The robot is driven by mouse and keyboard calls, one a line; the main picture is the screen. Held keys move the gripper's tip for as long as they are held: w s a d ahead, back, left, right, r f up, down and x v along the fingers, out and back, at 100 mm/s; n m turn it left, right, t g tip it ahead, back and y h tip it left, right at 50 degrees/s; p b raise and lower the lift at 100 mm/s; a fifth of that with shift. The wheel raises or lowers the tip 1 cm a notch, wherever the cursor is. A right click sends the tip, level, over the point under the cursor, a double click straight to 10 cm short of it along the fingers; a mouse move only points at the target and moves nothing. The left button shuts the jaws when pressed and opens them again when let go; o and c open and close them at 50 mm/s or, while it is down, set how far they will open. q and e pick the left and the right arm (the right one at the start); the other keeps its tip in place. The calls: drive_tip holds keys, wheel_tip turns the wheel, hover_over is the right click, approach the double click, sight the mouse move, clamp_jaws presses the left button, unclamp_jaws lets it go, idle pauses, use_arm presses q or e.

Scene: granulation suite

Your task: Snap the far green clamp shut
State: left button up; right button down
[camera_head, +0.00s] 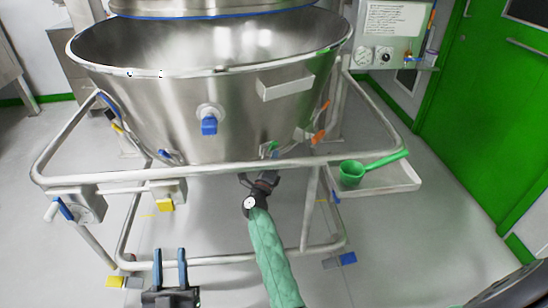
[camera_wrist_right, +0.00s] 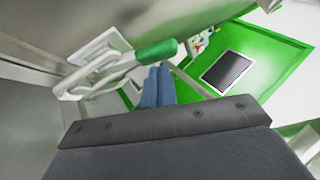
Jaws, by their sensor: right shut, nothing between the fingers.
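In the right wrist view a pale clamp (camera_wrist_right: 95,68) with a green handle (camera_wrist_right: 157,52) is on the steel wall. The handle sticks out to the right from the clamp. The blue fingertips of my right gripper (camera_wrist_right: 158,80) are together and empty, just below the handle in the picture; I cannot tell if they touch it. In the head view my right gripper (camera_head: 264,180) is under the front of the steel bowl (camera_head: 160,110), its fingers hidden. My left gripper (camera_head: 170,272) is open and empty at the bottom left.
A tubular frame rail (camera_head: 230,168) runs around the bowl. A green scoop (camera_head: 352,172) lies on a side tray (camera_head: 395,181) at the right. A blue-handled fitting (camera_head: 209,124) and orange parts (camera_head: 319,136) are on the bowl. Open floor lies at the right.

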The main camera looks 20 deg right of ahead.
use_arm(q)
wheel_tip(320, 180, down, 15)
drive_tip(key=w+d+g+y+p, duration=0.1)
drive_tip(key=g, duration=0.4)
drive_tip(key=shift+w+d, duration=0.15)
drive_tip(key=shift+w, duration=0.25)
use_arm(e)
drive_tip(key=shift+w+r, duration=0.15)
drive_tip(key=shift+r, duration=0.1)
